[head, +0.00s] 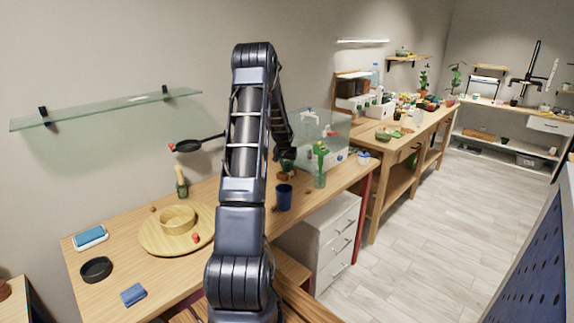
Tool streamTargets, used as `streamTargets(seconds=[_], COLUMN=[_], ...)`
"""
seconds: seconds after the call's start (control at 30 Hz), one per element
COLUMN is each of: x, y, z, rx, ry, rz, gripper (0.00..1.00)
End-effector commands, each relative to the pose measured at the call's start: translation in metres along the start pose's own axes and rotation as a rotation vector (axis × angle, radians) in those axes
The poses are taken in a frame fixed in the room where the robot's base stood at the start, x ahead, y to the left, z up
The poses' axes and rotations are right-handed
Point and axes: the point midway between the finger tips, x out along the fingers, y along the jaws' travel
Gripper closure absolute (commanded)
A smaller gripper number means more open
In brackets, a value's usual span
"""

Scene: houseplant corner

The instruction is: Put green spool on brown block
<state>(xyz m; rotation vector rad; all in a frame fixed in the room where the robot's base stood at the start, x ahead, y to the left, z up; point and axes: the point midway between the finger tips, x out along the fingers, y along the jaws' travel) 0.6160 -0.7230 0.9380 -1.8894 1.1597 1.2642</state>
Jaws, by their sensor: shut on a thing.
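My arm reaches over the wooden table, and my gripper (287,160) is at its far end, small and partly hidden by the arm's last links. It is shut on a small green thing (289,153) that appears to be the green spool; its shape is not clear. A small brown thing (284,176) shows just below the gripper at the table's back. It may be the brown block, but I cannot tell for sure, nor whether the two touch.
A dark blue cup (284,197) and a green bottle-like thing (320,170) stand close by, before a clear box (336,130). A round wooden board (150,236) with a wooden bowl (178,219) lies left. A glass shelf (105,108) juts from the wall.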

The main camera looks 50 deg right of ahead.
Motion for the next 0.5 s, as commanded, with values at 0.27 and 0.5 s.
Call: streamTargets(seconds=[0.27, 0.5], x=[0.0017, 0.0015], y=[-0.0003, -0.0003], z=[0.0006, 0.0004], rx=[0.000, 0.000], ry=[0.000, 0.001], rz=[0.000, 0.000], gripper=[0.84, 0.40])
